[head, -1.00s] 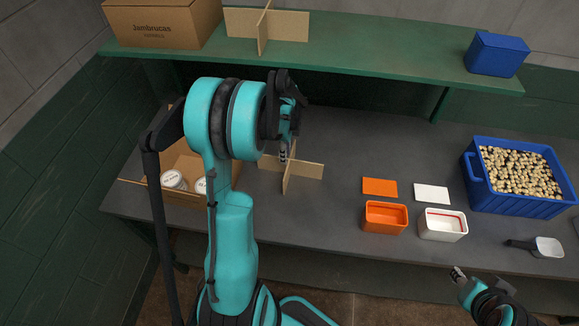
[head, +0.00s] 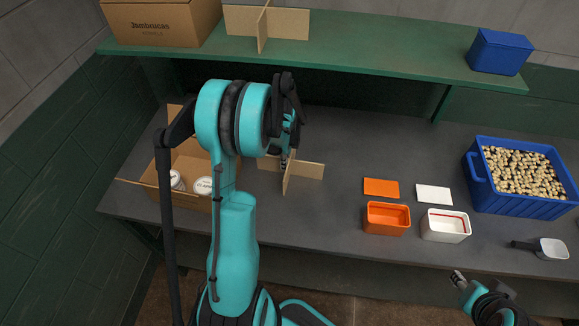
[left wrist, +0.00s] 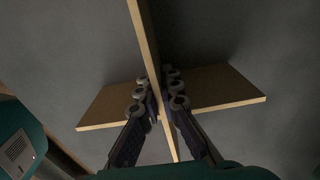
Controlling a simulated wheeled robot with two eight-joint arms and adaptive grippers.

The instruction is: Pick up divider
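The divider (head: 305,170), a tan cross of two slotted panels, stands upright on the grey table beside the open carton. My left gripper (head: 285,160) is over its centre, partly hidden by my own arm. In the left wrist view the fingers (left wrist: 157,90) lie on either side of one panel of the divider (left wrist: 222,87), close against both faces near the crossing. The divider appears to rest on the table. My right gripper (head: 458,278) is at the lower right, in front of the table edge, apart from everything; its finger gap is too small to judge.
The open carton (head: 191,160) with white-lidded jars is left of the divider. A green shelf (head: 370,48) above holds a closed box (head: 160,24), another divider (head: 285,22) and a blue bin (head: 498,52). Orange (head: 386,218) and white (head: 445,226) containers stand right.

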